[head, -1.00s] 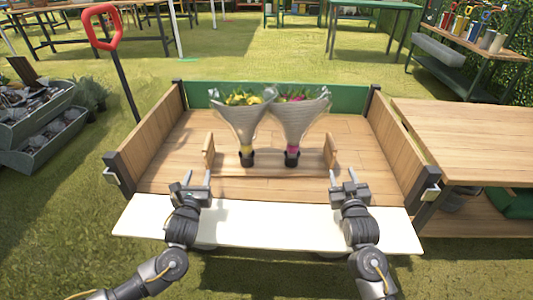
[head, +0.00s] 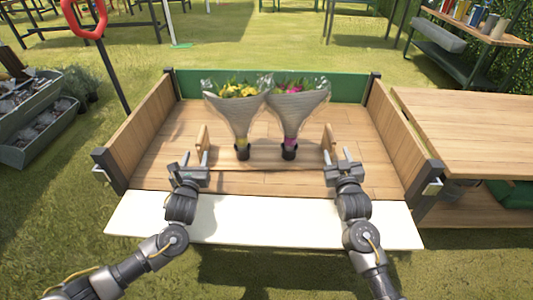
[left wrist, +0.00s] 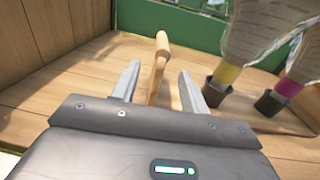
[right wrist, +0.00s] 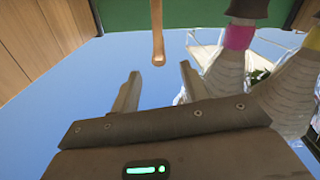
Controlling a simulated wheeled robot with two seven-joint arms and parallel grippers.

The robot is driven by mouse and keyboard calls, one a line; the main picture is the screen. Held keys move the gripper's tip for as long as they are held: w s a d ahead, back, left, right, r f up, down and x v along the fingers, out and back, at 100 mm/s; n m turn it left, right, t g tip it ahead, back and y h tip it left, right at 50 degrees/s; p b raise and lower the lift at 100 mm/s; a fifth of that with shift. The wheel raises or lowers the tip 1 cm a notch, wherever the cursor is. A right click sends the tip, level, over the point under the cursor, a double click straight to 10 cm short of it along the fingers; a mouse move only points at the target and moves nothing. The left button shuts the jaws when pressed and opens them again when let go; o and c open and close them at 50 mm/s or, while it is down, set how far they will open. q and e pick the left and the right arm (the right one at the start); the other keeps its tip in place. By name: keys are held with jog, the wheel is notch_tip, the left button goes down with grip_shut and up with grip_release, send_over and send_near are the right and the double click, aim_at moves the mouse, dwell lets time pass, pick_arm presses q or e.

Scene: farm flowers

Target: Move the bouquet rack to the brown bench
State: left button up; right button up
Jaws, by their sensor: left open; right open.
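The bouquet rack is a low wooden carrier with an upright handle board at each end, the left one (head: 203,141) and the right one (head: 328,146). It stands in the cart and holds a yellow bouquet (head: 238,112) and a pink bouquet (head: 297,112) in wrapped cones. My left gripper (head: 190,162) is open at the left board; in the left wrist view that board (left wrist: 158,62) shows between the fingers. My right gripper (head: 341,162) is open just before the right board, which lies ahead between the fingers in the right wrist view (right wrist: 157,35). The brown bench (head: 475,135) stands right of the cart.
The cart has wooden side walls (head: 140,125), a green back wall (head: 290,86) and a white front board (head: 260,220). Its right wall (head: 400,130) stands between the rack and the bench. The visible bench top is clear. Grey planters (head: 40,125) stand on the left.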

aim_at(201, 139)
pick_arm(q)
jog(key=w, duration=0.9)
pick_arm(e)
jog(key=w, duration=0.8)
jog(key=shift+w, duration=0.4)
pick_arm(q)
jog(key=shift+c, duration=0.2)
pick_arm(e)
jog(key=shift+c, duration=0.4)
pick_arm(q)
grip_shut()
pick_arm(e)
grip_shut()
pick_arm(q)
jog(key=shift+r, duration=0.2)
pick_arm(e)
jog(key=shift+r, duration=0.2)
